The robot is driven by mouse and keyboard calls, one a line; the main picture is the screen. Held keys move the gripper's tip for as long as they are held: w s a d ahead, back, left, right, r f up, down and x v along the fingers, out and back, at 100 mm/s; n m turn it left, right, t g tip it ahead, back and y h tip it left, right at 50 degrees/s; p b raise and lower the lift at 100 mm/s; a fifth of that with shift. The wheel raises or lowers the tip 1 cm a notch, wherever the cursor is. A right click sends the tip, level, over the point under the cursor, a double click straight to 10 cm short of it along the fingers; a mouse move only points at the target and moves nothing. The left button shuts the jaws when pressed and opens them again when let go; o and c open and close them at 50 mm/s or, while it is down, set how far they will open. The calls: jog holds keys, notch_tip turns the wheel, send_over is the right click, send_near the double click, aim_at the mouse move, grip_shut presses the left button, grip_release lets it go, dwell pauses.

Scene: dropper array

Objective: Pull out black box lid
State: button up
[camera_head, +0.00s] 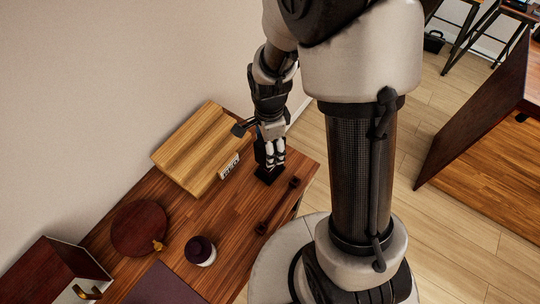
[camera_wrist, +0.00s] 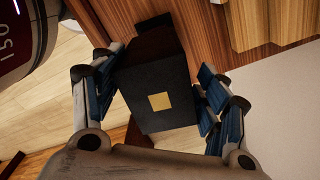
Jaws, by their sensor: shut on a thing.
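The black box (camera_head: 268,176) stands on the wooden table near its far right edge, mostly under my gripper (camera_head: 270,158). The wrist view shows the black box lid (camera_wrist: 158,120) close up, with a gold square on the face toward the camera. Blue-padded fingers of my gripper (camera_wrist: 160,85) lie on both sides of the lid, shut on it. No gap between the lid and the lower part of the box can be made out.
A light wooden board (camera_head: 200,148) and a small white lettered block (camera_head: 229,166) are left of the box. A dark rod-like item (camera_head: 276,207) lies in front. A dark-lidded jar (camera_head: 200,251) and a round dark board (camera_head: 139,228) are further left.

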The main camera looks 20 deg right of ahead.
jog(key=shift+r+p, duration=2.9)
jog(key=shift+r, duration=0.9)
